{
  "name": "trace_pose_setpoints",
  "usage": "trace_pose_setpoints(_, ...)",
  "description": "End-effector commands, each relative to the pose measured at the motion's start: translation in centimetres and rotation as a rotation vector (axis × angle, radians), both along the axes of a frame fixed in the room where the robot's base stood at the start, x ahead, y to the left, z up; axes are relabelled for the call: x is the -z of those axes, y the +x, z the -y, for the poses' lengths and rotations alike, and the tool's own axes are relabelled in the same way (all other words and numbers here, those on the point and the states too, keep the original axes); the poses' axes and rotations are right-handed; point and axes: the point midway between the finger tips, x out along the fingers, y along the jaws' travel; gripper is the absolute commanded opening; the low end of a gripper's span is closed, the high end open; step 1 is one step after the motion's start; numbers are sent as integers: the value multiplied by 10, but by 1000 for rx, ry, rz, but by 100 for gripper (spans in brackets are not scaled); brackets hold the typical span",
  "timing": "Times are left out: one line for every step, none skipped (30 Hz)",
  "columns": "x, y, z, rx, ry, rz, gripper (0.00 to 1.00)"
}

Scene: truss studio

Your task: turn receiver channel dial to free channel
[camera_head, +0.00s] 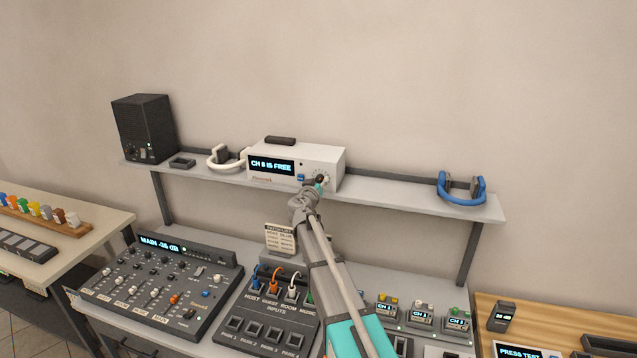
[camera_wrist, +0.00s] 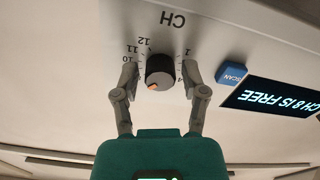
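The receiver (camera_head: 325,158) is a white box on the shelf, and its screen (camera_head: 271,166) reads "CH 8 IS FREE". In the wrist view the screen (camera_wrist: 275,98) appears upside down. The channel dial (camera_wrist: 160,70) is a dark round knob with an orange mark at its lower left in that view. Numbers 10, 11, 12 and 1 show around it; others are hidden or unclear. My gripper (camera_wrist: 159,74) is open, one finger on each side of the dial, with small gaps visible. In the head view my gripper (camera_head: 319,186) covers part of the receiver's front right.
A blue SCAN button (camera_wrist: 231,75) sits between dial and screen. White headphones (camera_head: 225,160) are left of the receiver, blue headphones (camera_head: 461,190) right. A speaker (camera_head: 143,128) stands at the shelf's left end. A mixer (camera_head: 160,280) and patch box (camera_head: 265,315) lie below.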

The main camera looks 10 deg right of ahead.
Motion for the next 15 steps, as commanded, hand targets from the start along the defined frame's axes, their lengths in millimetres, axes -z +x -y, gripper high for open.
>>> trace_pose_setpoints(0,0,0,0,-1,0,73)
trace_pose_setpoints(0,0,0,0,-1,0,73)
trace_pose_setpoints(0,0,0,0,-1,0,73)
trace_pose_setpoints(0,0,0,0,-1,0,73)
trace_pose_setpoints(0,0,0,0,-1,0,73)
trace_pose_setpoints(0,0,0,0,-1,0,73)
trace_pose_setpoints(0,0,0,0,-2,0,73)
trace_pose_setpoints(0,0,0,0,-2,0,73)
trace_pose_setpoints(0,0,0,0,-2,0,73)
trace_pose_setpoints(0,0,0,0,-2,0,73)
trace_pose_setpoints(0,0,0,0,-2,0,73)
trace_pose_setpoints(0,0,0,0,-2,0,73)
trace_pose_setpoints(0,0,0,0,-2,0,73)
trace_pose_setpoints(0,-1,-1,0,-2,0,73)
trace_pose_setpoints(0,-2,-1,0,-2,0,73)
